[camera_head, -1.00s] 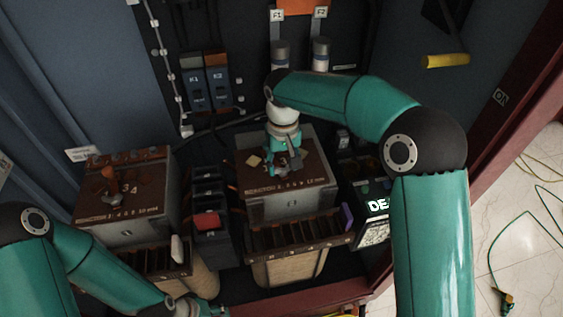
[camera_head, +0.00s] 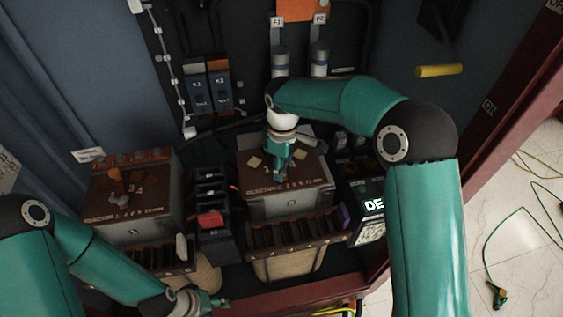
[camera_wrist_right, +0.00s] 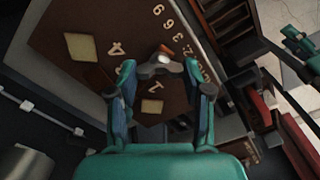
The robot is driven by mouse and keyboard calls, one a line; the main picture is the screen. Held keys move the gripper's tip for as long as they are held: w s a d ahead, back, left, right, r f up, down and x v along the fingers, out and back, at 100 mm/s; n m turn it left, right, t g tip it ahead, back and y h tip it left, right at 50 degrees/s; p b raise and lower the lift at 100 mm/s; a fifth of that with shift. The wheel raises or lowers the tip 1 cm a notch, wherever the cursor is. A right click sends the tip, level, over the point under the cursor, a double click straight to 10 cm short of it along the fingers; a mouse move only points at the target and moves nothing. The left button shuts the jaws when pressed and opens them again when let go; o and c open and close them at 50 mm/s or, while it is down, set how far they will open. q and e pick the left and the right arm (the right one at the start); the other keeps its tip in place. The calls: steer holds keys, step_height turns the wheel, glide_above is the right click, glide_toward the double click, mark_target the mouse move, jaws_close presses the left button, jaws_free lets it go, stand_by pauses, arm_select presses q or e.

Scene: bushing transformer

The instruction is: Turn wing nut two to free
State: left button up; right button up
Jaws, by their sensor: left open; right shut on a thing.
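My right gripper (camera_head: 279,171) points down at the brown top of the right-hand transformer (camera_head: 307,181) in the head view. In the right wrist view my right gripper (camera_wrist_right: 163,75) has its two fingers on either side of a small grey part, the wing nut (camera_wrist_right: 162,60), and is shut on it. The fingers hide much of the nut, and I cannot read its own number. Pale 4 and 1 marks and two pale yellow squares show on the plate around it. My left gripper (camera_head: 207,301) is open at the bottom of the head view, away from the right-hand transformer.
A second transformer (camera_head: 122,196) with an orange-brown knob stands at the left. A black block with a red part (camera_head: 209,219) lies between the two. A lit display box (camera_head: 370,207) is close on the right. Grey cylinders (camera_head: 280,62) stand behind.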

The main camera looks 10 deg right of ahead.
steer(key=shift+w+r+n+p, duration=0.1)
steer(key=shift+n+p, duration=0.35)
steer(key=shift+n, duration=1.45)
steer(key=o, duration=1.2)
steer(key=shift+c, duration=0.2)
step_height(320, 180, up, 12)
